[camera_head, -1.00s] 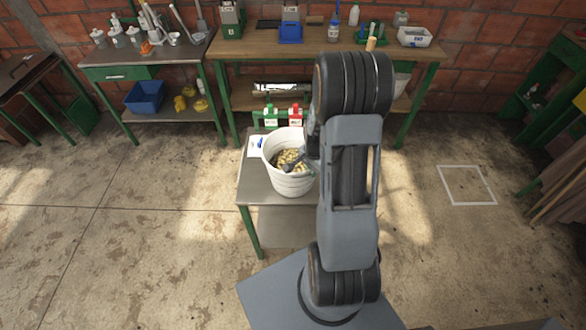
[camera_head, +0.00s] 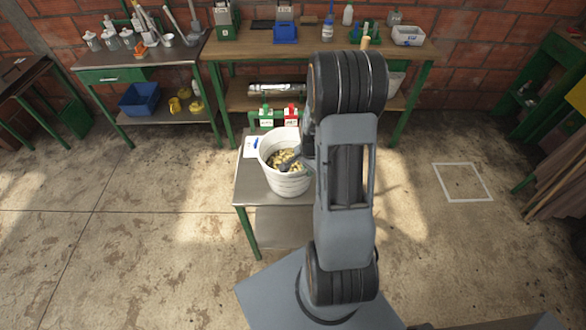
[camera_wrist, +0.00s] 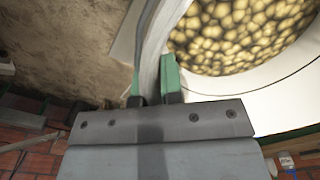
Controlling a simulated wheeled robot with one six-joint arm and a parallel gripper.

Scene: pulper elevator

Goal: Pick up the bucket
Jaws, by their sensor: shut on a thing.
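The white bucket (camera_head: 288,183) stands upright on the small grey table (camera_head: 252,192) with green legs. It is partly filled with yellowish, rounded pieces, which also fill much of the upper right in the wrist view (camera_wrist: 235,35). My gripper (camera_wrist: 157,85) is shut on the bucket's rim, with one green-padded finger on each side of the wall. In the head view my arm covers the bucket's right side, and the fingertips are hard to make out there.
A green stand with a green and a red tag (camera_head: 291,116) is just behind the bucket. A white card (camera_head: 251,147) lies on the table to its left. A long workbench (camera_head: 225,47) stands behind. A white square outline (camera_head: 462,182) marks clear floor at right.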

